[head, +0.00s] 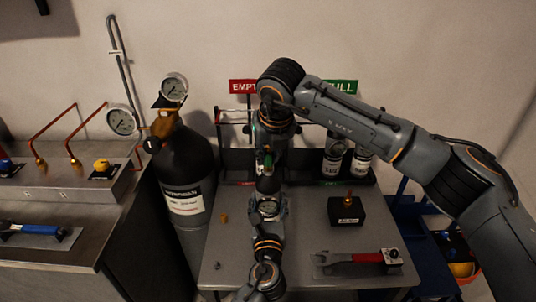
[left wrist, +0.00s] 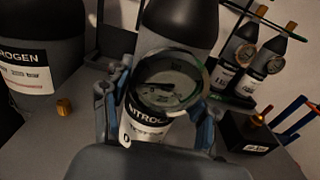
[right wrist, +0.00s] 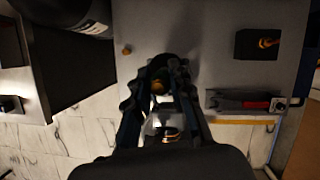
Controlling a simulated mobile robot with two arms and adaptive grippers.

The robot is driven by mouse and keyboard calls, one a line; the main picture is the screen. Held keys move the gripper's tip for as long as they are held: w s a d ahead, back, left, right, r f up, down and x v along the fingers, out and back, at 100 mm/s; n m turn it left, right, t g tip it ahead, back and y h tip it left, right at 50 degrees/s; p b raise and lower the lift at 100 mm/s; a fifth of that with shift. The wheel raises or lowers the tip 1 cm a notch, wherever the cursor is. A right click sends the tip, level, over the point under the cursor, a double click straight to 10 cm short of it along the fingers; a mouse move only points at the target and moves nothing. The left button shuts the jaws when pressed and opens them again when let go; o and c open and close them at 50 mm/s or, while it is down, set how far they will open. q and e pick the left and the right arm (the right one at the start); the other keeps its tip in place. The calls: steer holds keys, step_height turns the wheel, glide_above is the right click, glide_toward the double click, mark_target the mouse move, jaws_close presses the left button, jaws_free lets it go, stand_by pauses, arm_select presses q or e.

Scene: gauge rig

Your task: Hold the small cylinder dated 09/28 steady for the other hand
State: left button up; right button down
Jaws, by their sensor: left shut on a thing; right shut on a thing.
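A small dark cylinder stands between the fingers of my left gripper (head: 268,210). In the left wrist view the cylinder (left wrist: 180,25) has a white nitrogen label below a round dial (left wrist: 170,82). Its date is too small to read. My left gripper (left wrist: 155,115) is shut on it from both sides. My right gripper (head: 266,165) reaches down from above, close over the cylinder's top. In the right wrist view its fingers (right wrist: 158,85) are closed around a small brass-coloured part (right wrist: 158,88), apparently at the top; the contact is partly hidden.
Two small cylinders (head: 333,160) stand in the rack under the green FULL sign (head: 341,86). A black box (head: 346,211) and a red-handled tool (head: 350,257) lie on the table's right side. A large nitrogen cylinder (head: 184,165) with gauges stands at left. A small brass piece (head: 224,217) lies left of the grippers.

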steer(key=shift+r, duration=0.25)
steer(key=shift+r, duration=2.35)
arm_select(q)
steer(key=o, duration=1.5)
steer(key=shift+a, duration=0.1)
steer(key=shift+c, duration=0.2)
steer(key=s, duration=1.2)
